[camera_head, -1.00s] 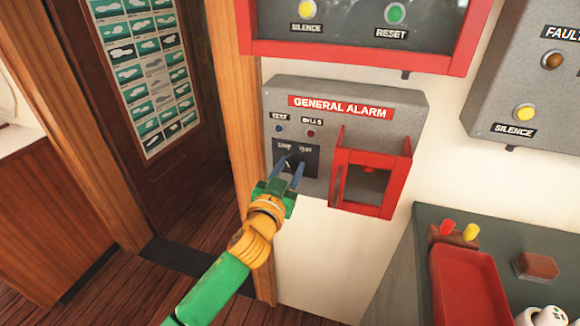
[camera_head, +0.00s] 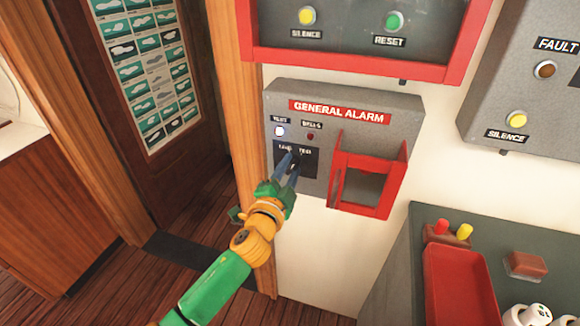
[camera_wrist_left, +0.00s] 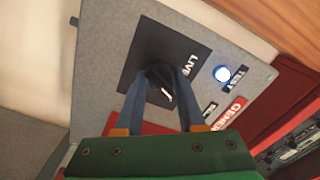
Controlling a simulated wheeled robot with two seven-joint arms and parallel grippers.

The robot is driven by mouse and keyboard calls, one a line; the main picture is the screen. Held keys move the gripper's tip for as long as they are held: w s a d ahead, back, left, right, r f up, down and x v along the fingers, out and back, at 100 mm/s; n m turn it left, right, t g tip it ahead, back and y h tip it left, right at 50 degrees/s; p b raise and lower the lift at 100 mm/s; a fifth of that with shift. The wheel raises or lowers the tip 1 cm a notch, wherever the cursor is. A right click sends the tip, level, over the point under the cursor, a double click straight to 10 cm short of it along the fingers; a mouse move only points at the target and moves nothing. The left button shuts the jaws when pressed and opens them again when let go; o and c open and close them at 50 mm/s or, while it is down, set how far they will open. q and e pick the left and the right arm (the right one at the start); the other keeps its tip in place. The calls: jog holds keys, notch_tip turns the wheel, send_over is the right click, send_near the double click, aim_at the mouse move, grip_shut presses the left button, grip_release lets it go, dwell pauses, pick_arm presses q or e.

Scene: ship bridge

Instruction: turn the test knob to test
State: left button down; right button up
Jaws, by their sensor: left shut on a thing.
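The test knob (camera_wrist_left: 162,84) is black with a white pointer line, on a dark plate (camera_wrist_left: 143,45) marked LIVE and TEST on the grey general alarm panel (camera_head: 405,108). My left gripper (camera_head: 288,166) is shut on the knob, with one finger on each side; its fingers also show in the left wrist view (camera_wrist_left: 160,105). In the head view the fingers hide most of the knob. The TEST lamp (camera_head: 280,131) glows bluish white and also shows lit in the wrist view (camera_wrist_left: 222,74). My right gripper is not in view.
A red frame (camera_head: 399,165) juts out from the panel's right half. The BELLS lamp (camera_head: 310,136) is dark red. A red-edged alarm box (camera_head: 352,60) hangs above. Below right, a green counter (camera_head: 432,213) holds a red tray (camera_head: 460,285). A wooden door post stands at left.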

pick_arm(q)
jog(key=shift+r+m, duration=0.1)
jog(key=shift+m, duration=0.8)
jog(key=c, duration=0.5)
grip_release()
jog(key=shift+w, duration=0.1)
jog(key=v, duration=0.7)
